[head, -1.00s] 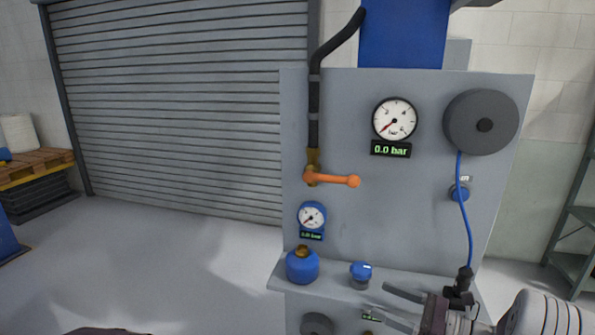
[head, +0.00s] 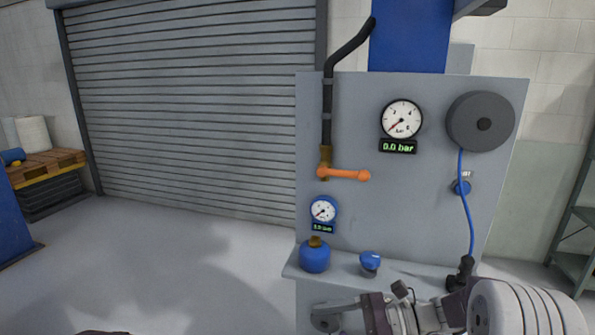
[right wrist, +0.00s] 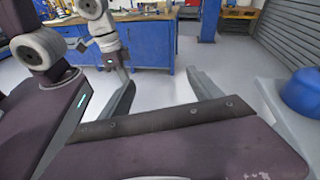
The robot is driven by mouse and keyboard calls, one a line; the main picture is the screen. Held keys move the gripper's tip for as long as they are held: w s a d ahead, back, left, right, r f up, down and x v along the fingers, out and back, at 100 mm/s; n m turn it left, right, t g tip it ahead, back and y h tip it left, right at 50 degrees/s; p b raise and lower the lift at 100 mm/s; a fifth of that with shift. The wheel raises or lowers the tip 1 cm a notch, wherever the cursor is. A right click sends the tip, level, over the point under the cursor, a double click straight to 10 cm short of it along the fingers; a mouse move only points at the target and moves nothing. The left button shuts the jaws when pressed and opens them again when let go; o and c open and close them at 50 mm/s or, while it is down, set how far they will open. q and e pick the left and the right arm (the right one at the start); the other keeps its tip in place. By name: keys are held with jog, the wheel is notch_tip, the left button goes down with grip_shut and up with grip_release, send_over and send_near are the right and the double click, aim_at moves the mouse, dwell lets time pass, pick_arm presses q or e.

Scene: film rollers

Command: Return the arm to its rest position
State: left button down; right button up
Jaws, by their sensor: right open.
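My right arm comes in from the lower right in the head view. Its gripper (head: 328,318) is in front of the lower part of the grey panel (head: 430,225), below the shelf. In the right wrist view the two fingers of this gripper (right wrist: 160,80) stand wide apart, with nothing between them. Parts of my arms fill the left of the right wrist view.
The panel carries an orange valve handle (head: 345,174), a gauge (head: 401,119) and a hose reel (head: 480,122). A blue bottle (head: 314,257) and a small blue-capped item (head: 370,264) stand on its shelf. Open floor (head: 190,260) lies left. A blue workbench (right wrist: 150,45) shows in the right wrist view.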

jog(key=s+a+f+n+g+h, duration=0.2)
jog(key=s+f+n+g+h, duration=0.3)
jog(key=s, duration=0.5)
jog(key=s+d+f+n+t+h, duration=0.45)
jog(key=d+f+n+h, duration=0.55)
jog(key=d, duration=0.3)
jog(key=w+d+r+n+p, duration=0.1)
jog(key=w+r+p, duration=0.2)
jog(key=r+p, duration=1.1)
jog(key=shift+r+n+t+p, duration=0.25)
jog(key=shift+n+t+p, duration=0.15)
jog(key=shift+p, duration=0.15)
jog(key=shift+w, duration=0.1)
